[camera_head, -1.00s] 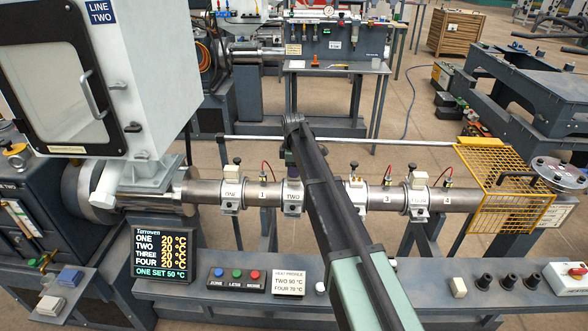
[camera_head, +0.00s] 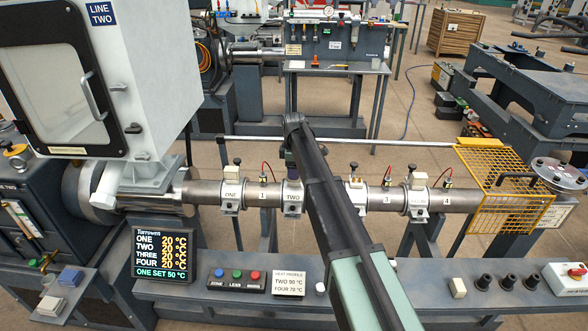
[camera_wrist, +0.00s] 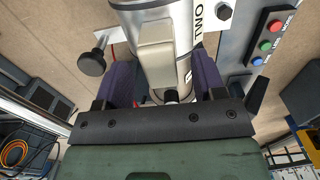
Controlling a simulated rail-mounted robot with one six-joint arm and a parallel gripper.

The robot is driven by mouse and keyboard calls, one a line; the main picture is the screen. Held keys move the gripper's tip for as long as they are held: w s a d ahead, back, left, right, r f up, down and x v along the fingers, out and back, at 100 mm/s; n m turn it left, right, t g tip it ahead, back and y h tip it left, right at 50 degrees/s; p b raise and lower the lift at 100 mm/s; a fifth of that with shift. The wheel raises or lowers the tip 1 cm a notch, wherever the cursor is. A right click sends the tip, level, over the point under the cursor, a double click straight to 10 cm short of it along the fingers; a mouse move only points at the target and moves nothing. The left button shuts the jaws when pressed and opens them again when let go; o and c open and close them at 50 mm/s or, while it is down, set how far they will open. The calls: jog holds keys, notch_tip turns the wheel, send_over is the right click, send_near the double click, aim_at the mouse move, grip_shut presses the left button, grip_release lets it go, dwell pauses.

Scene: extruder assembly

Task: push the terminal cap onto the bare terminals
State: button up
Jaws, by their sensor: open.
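In the wrist view, a cream block that looks like the terminal cap (camera_wrist: 156,50) sits against the heater band marked TWO (camera_wrist: 190,52). My gripper (camera_wrist: 164,85) is open, with one purple finger on each side of the cap. I cannot tell whether the fingers touch it. Any terminals under the cap are hidden. In the head view my arm covers most of band TWO (camera_head: 292,197) and its top. Band three (camera_head: 355,196), partly behind my arm, shows small brass-coloured parts on top. Cream caps stand on band ONE (camera_head: 231,173) and band FOUR (camera_head: 420,180).
Black clamp knobs, one beside the cap (camera_wrist: 91,62), and red-wired sensors (camera_head: 263,178) stand close along the barrel (camera_head: 326,194). A yellow mesh guard (camera_head: 505,185) is at right. A button box (camera_head: 237,280) and a loose cream block (camera_head: 458,288) lie on the front ledge.

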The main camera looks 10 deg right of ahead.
notch_tip(320, 180, up, 10)
jog(key=p, duration=0.8)
jog(key=shift+p, duration=0.35)
jog(key=shift+f, duration=0.15)
jog(key=s+m, duration=1.5)
jog(key=s, duration=2.1)
jog(key=shift+s, duration=0.4)
